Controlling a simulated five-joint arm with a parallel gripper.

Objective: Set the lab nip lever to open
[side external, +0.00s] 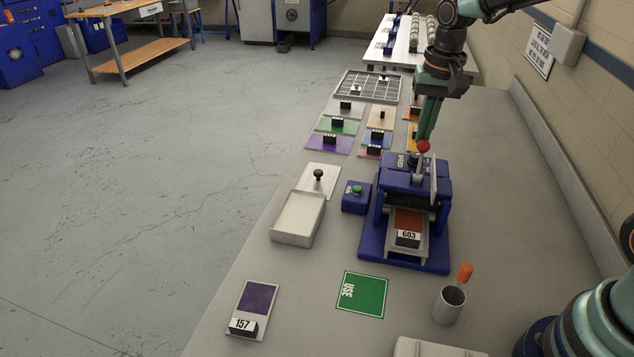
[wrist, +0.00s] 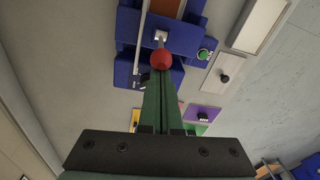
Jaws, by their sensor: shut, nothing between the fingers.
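The lab nip is a blue machine (side external: 384,240) on the bench, with a lever topped by a red ball knob (side external: 424,146). The knob also shows in the wrist view (wrist: 162,58). The lever shaft stands up from the top of the machine in the side view. My gripper (side external: 425,138) is shut and empty, pointing down, with its green fingertips (wrist: 161,75) right at the knob. I cannot tell whether they touch it. An orange swatch with a block labelled 603 (side external: 408,238) lies in the machine's front. The lever's open and shut marks are not readable.
A small blue box with a green button (side external: 356,191) stands left of the machine. A pale tray (side external: 298,218), a black-knobbed plate (side external: 318,181) and a green card (side external: 362,294) lie nearby. A cup with an orange-handled tool (side external: 449,304) stands in front. Colored swatches (side external: 328,143) lie behind.

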